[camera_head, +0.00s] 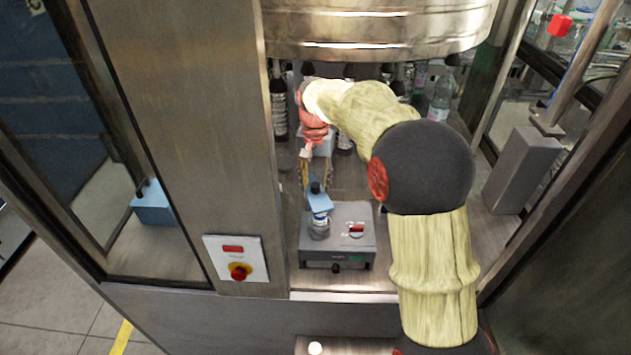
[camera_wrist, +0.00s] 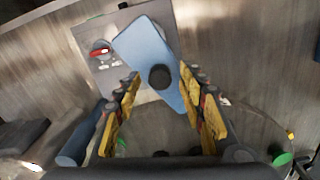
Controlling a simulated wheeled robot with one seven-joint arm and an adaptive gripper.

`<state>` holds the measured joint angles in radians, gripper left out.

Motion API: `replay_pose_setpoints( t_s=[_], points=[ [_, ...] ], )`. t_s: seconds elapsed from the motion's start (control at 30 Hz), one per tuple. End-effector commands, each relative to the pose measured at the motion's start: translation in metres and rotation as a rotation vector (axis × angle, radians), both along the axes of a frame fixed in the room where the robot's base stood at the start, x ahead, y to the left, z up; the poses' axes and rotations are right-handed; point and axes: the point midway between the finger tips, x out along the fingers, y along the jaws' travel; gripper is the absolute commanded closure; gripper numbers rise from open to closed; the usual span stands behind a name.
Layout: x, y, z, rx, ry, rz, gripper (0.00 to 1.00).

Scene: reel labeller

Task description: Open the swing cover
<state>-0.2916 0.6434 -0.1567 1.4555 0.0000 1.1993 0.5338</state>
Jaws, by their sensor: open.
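The swing cover (camera_wrist: 148,48) is a blue plate with a black round knob (camera_wrist: 160,77). In the head view the cover (camera_head: 320,204) lies over the left part of a small grey box (camera_head: 345,250), with its knob (camera_head: 315,187) at the far end. My gripper (camera_head: 311,172) comes down from behind, just at the knob. In the wrist view my gripper (camera_wrist: 160,82) is open, with one yellow-padded finger on each side of the knob. The fingers look apart from the knob; contact cannot be told. What lies under the cover is hidden.
The grey box carries a red switch (camera_head: 356,229). A steel column (camera_head: 185,130) stands to the left, with a panel (camera_head: 235,262) bearing a red button. A large steel drum (camera_head: 380,28) hangs above, and bottles (camera_head: 441,97) stand behind. A grey post (camera_head: 523,170) stands right.

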Motion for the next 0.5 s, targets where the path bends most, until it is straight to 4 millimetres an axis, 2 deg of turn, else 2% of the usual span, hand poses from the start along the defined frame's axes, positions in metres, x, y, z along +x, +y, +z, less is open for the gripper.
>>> replay_pose_setpoints(
  t_s=[0.5],
  points=[
    [0.0,0.0,0.0002,0.0,0.0,0.0,0.87]
  ],
)
